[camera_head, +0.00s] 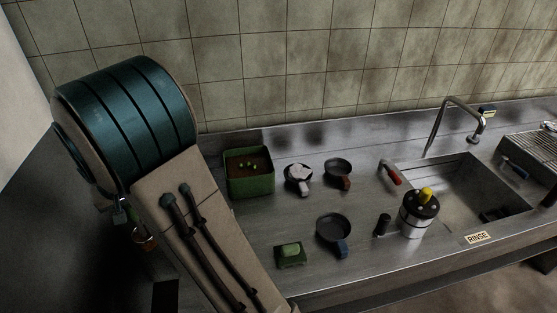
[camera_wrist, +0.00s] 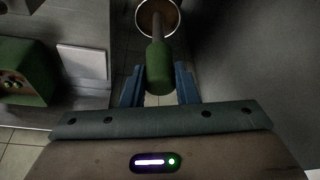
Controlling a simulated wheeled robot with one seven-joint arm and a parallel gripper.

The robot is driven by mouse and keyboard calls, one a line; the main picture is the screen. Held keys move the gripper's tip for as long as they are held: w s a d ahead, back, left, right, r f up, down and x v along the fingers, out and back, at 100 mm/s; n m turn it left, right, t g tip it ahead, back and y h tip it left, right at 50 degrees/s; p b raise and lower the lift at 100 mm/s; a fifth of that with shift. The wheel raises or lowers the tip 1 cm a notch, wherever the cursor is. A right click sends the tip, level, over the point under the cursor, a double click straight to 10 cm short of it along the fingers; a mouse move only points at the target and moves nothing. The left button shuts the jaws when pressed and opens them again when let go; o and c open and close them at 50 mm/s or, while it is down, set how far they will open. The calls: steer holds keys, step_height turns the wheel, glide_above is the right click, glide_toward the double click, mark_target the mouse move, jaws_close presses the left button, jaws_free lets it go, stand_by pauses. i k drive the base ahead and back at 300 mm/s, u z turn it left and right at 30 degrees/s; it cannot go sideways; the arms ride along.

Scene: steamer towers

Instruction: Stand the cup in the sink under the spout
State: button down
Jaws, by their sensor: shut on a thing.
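The vessel points away from the gripper, above a tiled floor. In the head view a small coppery round thing (camera_head: 145,239), probably this vessel, hangs below my arm, left of the counter; the fingers are not clear there. The steel sink (camera_head: 452,188) is at the right of the counter, far from my gripper. The curved spout (camera_head: 438,120) rises behind it. Small dark things (camera_head: 495,213) lie on the sink floor.
A green planter box (camera_head: 250,182) is left on the counter, also left in the wrist view (camera_wrist: 22,72). Dark pans (camera_head: 333,227), a green block (camera_head: 290,251) and a black-topped canister (camera_head: 414,220) stand on the counter. A red handle (camera_head: 390,171) is beside the sink.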

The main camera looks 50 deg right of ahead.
mark_target(447, 201)
steer(key=u, duration=0.75)
steer(key=k, duration=2.1)
steer(key=z, duration=2.4)
steer(key=i, duration=0.25)
steer(key=z, duration=0.1)
